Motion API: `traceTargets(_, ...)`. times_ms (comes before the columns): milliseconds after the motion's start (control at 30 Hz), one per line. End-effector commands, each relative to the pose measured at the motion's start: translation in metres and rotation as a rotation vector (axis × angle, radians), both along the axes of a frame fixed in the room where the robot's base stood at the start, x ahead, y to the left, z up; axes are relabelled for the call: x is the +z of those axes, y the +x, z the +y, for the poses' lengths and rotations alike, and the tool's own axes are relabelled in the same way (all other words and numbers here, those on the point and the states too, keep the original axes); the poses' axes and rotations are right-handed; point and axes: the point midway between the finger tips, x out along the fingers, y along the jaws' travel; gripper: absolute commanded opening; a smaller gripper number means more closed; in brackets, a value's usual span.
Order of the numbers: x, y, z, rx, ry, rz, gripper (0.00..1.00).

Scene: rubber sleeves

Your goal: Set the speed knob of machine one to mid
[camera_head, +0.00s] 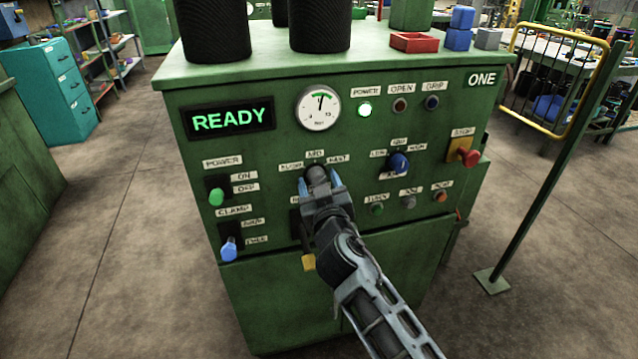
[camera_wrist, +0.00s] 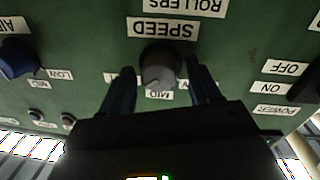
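Machine one (camera_head: 232,282) is a green cabinet marked ONE. Its display (camera_head: 228,119) reads READY. The dark round speed knob (camera_head: 316,172) sits on the front panel, with SLOW, MID and FAST labels around it, partly hidden by my gripper. My gripper (camera_head: 320,184) is at the knob, its two blue fingers apart. In the wrist view, which is upside down, the knob (camera_wrist: 158,68) shows between the spread fingers (camera_wrist: 161,88), with gaps on both sides. A paler mark shows on the knob's face near the MID label; its exact setting is hard to read.
A blue knob (camera_head: 398,163) is to the right, near a red stop button (camera_head: 470,157). A green power switch (camera_head: 216,195) and a blue clamp lever (camera_head: 229,248) are to the left. A green post (camera_head: 540,170) stands right of the machine.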

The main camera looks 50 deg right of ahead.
Motion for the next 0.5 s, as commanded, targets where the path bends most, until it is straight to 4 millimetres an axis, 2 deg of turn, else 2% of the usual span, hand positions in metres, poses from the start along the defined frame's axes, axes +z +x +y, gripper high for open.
traceTargets(67, 0.0, -0.0001, 0.0001, 0.0, 0.0, 0.0, 0.54)
traceTargets(500, 0.0, -0.0003, 0.0001, 0.0, 0.0, 0.0, 0.12)
